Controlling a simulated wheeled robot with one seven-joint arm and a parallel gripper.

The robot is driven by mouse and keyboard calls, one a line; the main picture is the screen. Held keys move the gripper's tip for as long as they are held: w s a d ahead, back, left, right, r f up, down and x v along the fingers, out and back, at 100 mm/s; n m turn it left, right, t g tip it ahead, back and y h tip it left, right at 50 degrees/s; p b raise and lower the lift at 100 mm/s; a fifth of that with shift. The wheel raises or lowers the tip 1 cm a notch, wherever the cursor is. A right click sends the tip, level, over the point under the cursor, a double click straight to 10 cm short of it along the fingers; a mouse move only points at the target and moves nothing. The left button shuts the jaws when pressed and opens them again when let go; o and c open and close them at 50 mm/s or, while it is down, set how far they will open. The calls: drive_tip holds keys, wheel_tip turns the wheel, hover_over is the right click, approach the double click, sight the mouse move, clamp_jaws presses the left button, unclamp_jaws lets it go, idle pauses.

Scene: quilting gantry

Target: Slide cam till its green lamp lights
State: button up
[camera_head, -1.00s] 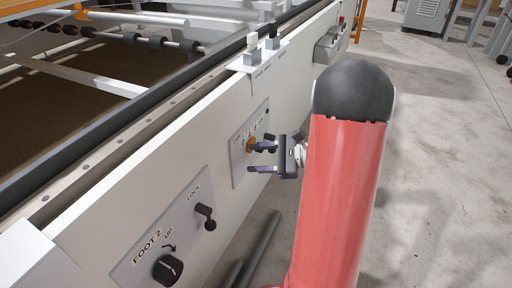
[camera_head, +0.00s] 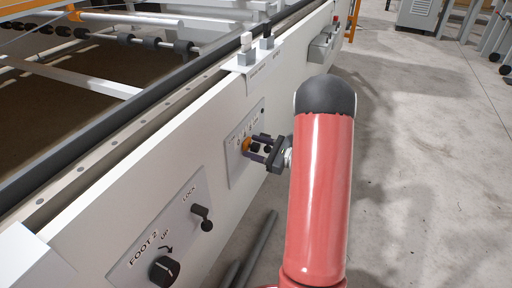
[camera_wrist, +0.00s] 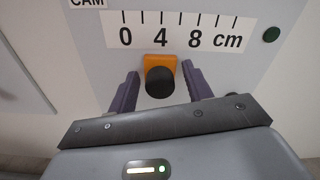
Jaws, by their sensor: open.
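The cam is an orange slider with a round black knob (camera_wrist: 160,82), just under the 4 mark of a 0-4-8 cm scale (camera_wrist: 180,32) in the wrist view. It also shows as an orange spot in the head view (camera_head: 246,145). My gripper (camera_wrist: 158,90) is open, one purple finger on each side of the knob, with gaps visible between fingers and knob. In the head view my gripper (camera_head: 258,150) faces the cam plate. A round lamp (camera_wrist: 271,34) right of the scale is dark green and looks unlit.
A lock lever (camera_head: 203,216) and a black FOOT 2 knob (camera_head: 165,270) are on a plate lower left along the white side panel. Switches (camera_head: 257,52) stand on the ledge above.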

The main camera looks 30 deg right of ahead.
drive_tip(key=shift+c, duration=0.4)
drive_tip(key=c, duration=1)
drive_tip(key=shift+w+d+f+b, duration=0.1)
drive_tip(key=shift+w+d+b, duration=0.3)
drive_tip(key=shift+d+b, duration=0.1)
drive_tip(key=o, duration=1.1)
drive_tip(key=shift+s, duration=0.1)
drive_tip(key=v, duration=0.7)
drive_tip(key=shift+s+d, duration=0.2)
drive_tip(key=shift+s, duration=0.05)
